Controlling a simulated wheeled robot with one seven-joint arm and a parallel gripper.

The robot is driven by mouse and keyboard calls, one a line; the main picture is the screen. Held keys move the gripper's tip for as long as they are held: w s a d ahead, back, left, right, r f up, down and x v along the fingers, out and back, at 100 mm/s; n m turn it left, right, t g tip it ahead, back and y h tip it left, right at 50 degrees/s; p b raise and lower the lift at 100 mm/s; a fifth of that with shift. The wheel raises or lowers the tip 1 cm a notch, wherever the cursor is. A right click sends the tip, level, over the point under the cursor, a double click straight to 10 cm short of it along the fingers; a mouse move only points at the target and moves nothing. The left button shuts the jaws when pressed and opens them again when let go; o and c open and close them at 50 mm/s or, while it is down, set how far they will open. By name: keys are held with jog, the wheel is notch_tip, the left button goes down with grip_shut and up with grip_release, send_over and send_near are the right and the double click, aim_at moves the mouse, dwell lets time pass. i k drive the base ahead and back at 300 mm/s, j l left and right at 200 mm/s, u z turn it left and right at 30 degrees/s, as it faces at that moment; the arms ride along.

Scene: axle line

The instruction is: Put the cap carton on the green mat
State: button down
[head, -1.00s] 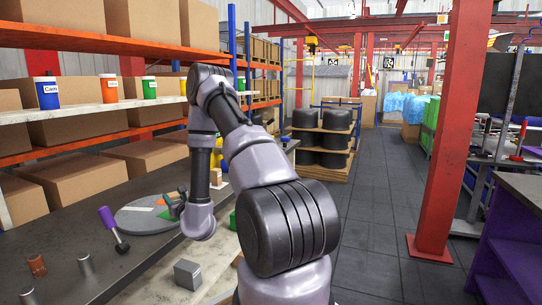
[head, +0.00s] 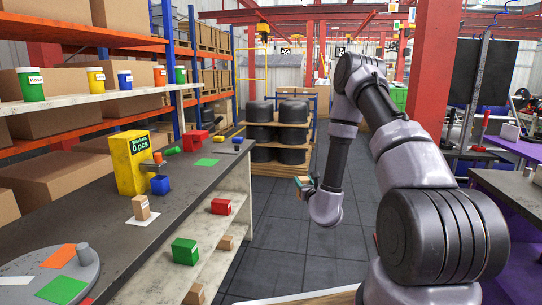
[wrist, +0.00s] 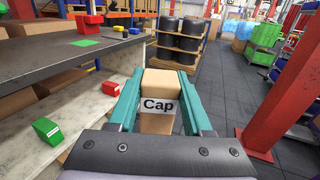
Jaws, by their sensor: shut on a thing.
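My gripper (wrist: 160,88) is shut on the cap carton (wrist: 158,118), a small brown box with a white label reading "Cap". The carton sits between the two teal fingers in the wrist view. In the head view my gripper (head: 302,184) is small, out over the aisle beside the bench, and the carton between its fingers is hard to make out. The green mat (head: 206,162) is a flat square near the far end of the grey bench top. It also shows at upper left in the wrist view (wrist: 86,43), apart from the carton, and looks bare.
A yellow washer dispenser (head: 127,162), blue bin (head: 160,185) and labelled carton (head: 141,207) stand on the bench (head: 110,245), nearer than the mat. Red bins (head: 193,140) stand beyond it. A turntable (head: 90,265) is at near left. A rack of black drums (head: 275,135) stands ahead.

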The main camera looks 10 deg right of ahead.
aim_at(206, 161)
jog(key=i+l+z, duration=0.3)
jog(key=i, duration=0.15)
jog(key=i+z, duration=0.35)
jog(key=i+u, duration=0.35)
jog(key=i+l+u, duration=0.15)
jog(key=i+u, duration=0.25)
jog(key=i+l+u, duration=0.15)
jog(key=u, duration=0.2)
jog(key=i+u, duration=0.15)
jog(key=u, duration=0.25)
jog(key=i+l+u, duration=0.15)
jog(key=u, duration=0.25)
jog(key=i+l+u, duration=0.15)
jog(key=u, duration=0.2)
